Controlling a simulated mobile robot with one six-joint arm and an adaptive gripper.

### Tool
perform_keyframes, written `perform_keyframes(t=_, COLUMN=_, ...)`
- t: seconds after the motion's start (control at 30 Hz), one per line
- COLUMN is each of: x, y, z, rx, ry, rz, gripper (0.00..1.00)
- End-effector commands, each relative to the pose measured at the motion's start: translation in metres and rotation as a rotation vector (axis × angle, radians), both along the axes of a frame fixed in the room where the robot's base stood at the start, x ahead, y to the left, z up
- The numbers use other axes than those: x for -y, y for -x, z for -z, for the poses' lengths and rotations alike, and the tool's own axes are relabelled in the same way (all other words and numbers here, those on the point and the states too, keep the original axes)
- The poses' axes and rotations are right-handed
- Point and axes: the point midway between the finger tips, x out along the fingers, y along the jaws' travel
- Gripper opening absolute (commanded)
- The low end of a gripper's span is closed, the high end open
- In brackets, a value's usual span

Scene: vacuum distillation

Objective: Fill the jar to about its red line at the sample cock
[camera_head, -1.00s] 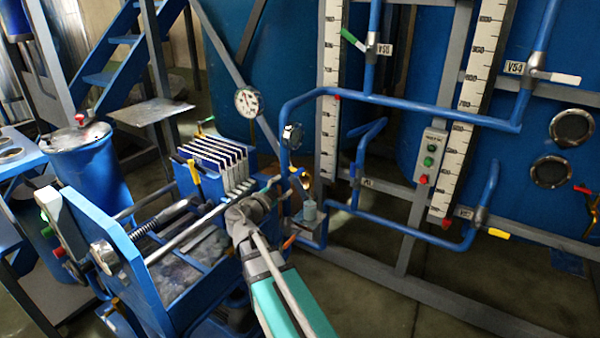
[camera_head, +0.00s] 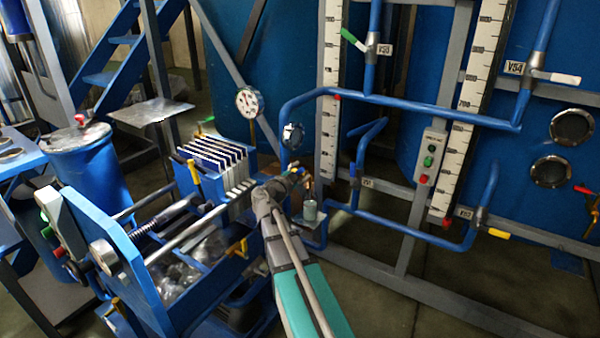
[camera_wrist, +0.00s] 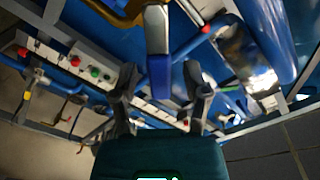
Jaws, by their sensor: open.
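The jar (camera_head: 310,211) is small, grey-green and upright on a small shelf below the blue pipework in the head view. Its red line and level are too small to make out. The sample cock (camera_head: 308,184) is a small brass-coloured fitting just above the jar, partly hidden by my gripper (camera_head: 295,174). In the wrist view my gripper (camera_wrist: 160,80) is open. A metal lever with a blue end (camera_wrist: 160,74) shows between its fingers; I cannot tell whether they touch it. A brass-coloured curved part (camera_wrist: 115,14) is above it.
The filter press (camera_head: 140,262) with its plates stands left of my arm. A pressure gauge (camera_head: 249,102) is behind it. Blue pipes (camera_head: 400,101) with valves, white scales and a push-button box (camera_head: 430,157) are to the right. The floor at the lower right is clear.

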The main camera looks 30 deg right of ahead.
Motion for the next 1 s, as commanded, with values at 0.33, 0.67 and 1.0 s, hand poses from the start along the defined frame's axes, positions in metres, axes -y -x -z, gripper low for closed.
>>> perform_keyframes(t=0.33, x=-0.0001, y=0.0002, z=0.0000, rx=0.000, ry=0.000, rz=0.000, gripper=0.32)
perform_keyframes(t=0.67, x=0.0000, y=0.0002, z=0.0000, rx=0.000, ry=0.000, rz=0.000, gripper=0.00)
perform_keyframes(t=1.0, x=0.0039, y=0.0013, z=-0.0006, rx=-0.009, ry=0.005, rz=0.007, gripper=0.00)
